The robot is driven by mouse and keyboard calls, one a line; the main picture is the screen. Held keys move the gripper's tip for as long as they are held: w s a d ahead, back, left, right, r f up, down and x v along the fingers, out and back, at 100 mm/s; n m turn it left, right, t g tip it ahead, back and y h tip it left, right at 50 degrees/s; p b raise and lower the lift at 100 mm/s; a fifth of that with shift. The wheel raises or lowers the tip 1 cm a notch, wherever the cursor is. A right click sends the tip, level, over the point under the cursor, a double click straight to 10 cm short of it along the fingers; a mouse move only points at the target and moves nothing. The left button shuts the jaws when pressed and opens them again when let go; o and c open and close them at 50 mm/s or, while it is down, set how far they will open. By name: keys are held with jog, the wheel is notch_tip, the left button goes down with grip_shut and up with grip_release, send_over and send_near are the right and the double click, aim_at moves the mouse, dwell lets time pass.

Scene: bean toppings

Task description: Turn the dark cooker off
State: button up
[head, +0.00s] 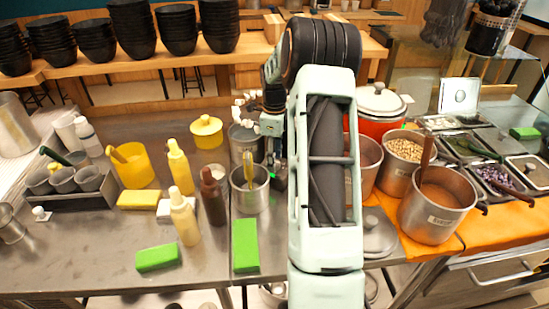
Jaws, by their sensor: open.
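My arm reaches up through the middle of the head view and bends back, hiding much of the counter behind it. My gripper (277,172) is low beside the upper left of the arm, just right of a metal pot with a yellow-handled utensil. It is open, and I see nothing held in it. A dark grey round vessel (243,146) stands left of the gripper and may be the dark cooker; its right side is covered by the gripper. I see no switch on it. A red-orange cooker (382,125) with a white lid stands right of the arm.
The metal pot (250,198) stands close to my gripper. Yellow and brown bottles (212,198) stand to its left, with green sponges (246,246) in front. Pots of beans (405,150) and brown sauce (436,210) crowd the right. Bare counter (110,235) shows at the front left.

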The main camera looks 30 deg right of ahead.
jog(key=shift+f, duration=0.25)
jog(key=c, duration=1.2)
jog(key=shift+o, duration=0.2)
